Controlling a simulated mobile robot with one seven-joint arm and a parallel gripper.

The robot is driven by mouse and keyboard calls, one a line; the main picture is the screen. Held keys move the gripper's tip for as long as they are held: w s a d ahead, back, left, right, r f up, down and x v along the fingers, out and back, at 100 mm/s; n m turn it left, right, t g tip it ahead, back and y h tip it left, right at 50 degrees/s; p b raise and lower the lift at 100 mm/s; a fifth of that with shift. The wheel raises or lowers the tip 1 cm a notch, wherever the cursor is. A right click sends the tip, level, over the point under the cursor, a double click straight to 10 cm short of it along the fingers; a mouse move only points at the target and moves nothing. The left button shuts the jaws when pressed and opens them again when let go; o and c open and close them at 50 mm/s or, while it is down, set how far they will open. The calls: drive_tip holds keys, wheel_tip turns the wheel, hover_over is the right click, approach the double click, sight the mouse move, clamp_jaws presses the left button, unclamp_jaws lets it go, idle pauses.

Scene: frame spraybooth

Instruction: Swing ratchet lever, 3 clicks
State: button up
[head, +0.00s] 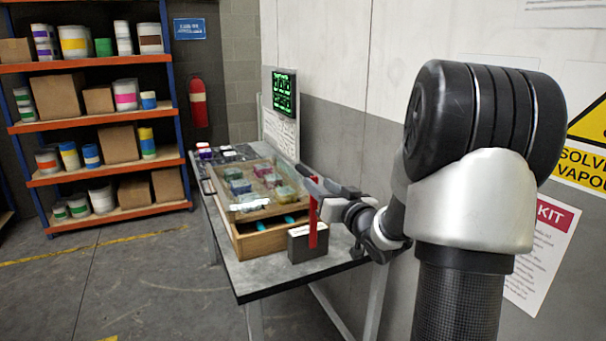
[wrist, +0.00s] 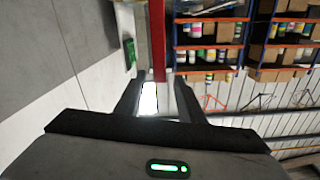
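The ratchet lever is a red upright bar (head: 313,232) at the near right end of the workbench. It rises from a small dark box (head: 298,248). My gripper (head: 318,192) is at the lever's upper part, and a finger hides some of the bar in the head view. In the wrist view the red lever (wrist: 158,40) runs down to between the two fingertips of my gripper (wrist: 156,84). The fingers stand apart, with a gap visible on each side of the bar. I cannot tell whether either finger touches it.
A wooden case (head: 258,243) with a clear top holding coloured items sits left of the lever on the grey workbench (head: 255,283). A green-lit display (head: 284,92) stands behind it. The wall is close on the right. Shelves (head: 100,120) stand far left; open floor lies between.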

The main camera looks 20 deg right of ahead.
sight(304, 172)
drive_tip(key=w, duration=1)
drive_tip(key=shift+a, duration=0.15)
clamp_jaws()
